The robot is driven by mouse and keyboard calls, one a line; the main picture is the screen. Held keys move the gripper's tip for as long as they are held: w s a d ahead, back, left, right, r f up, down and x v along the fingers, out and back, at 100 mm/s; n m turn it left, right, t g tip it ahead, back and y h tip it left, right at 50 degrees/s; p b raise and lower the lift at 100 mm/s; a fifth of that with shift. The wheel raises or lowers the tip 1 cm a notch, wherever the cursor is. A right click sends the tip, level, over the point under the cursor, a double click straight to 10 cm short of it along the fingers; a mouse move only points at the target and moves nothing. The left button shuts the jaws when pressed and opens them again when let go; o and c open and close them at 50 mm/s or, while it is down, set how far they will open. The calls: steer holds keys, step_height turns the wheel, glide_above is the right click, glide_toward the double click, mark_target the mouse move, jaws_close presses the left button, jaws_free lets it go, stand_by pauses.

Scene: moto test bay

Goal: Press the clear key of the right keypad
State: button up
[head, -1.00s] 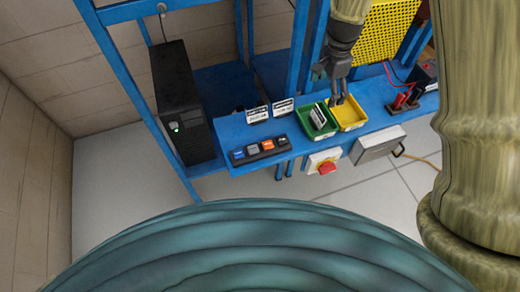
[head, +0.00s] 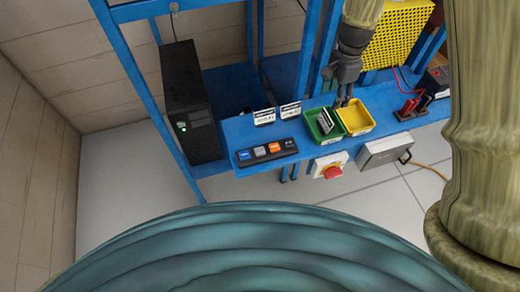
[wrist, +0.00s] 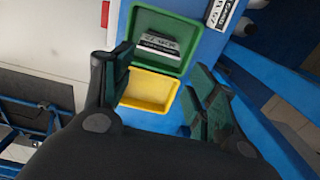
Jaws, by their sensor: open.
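A black key strip (head: 267,151) lies along the front left of the blue bench in the head view. Its keys are blue, grey, orange and dark; their labels are too small to read. I see only this one strip of keys and cannot tell whether it is the right keypad or which key is clear. My gripper (head: 343,101) is open and empty above the back of the bins, to the right of the strip. In the wrist view, the spread fingers of my gripper (wrist: 160,92) frame the yellow bin. The key strip is not in the wrist view.
A green bin (head: 310,131) holds a black-and-white labelled block; a yellow bin (head: 357,130) is beside it. Two labelled cards (head: 264,117) (head: 290,110) stand behind the strip. A red button (head: 333,172) and a grey box (head: 384,151) are at the front edge.

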jaws_close()
stand_by(1.2)
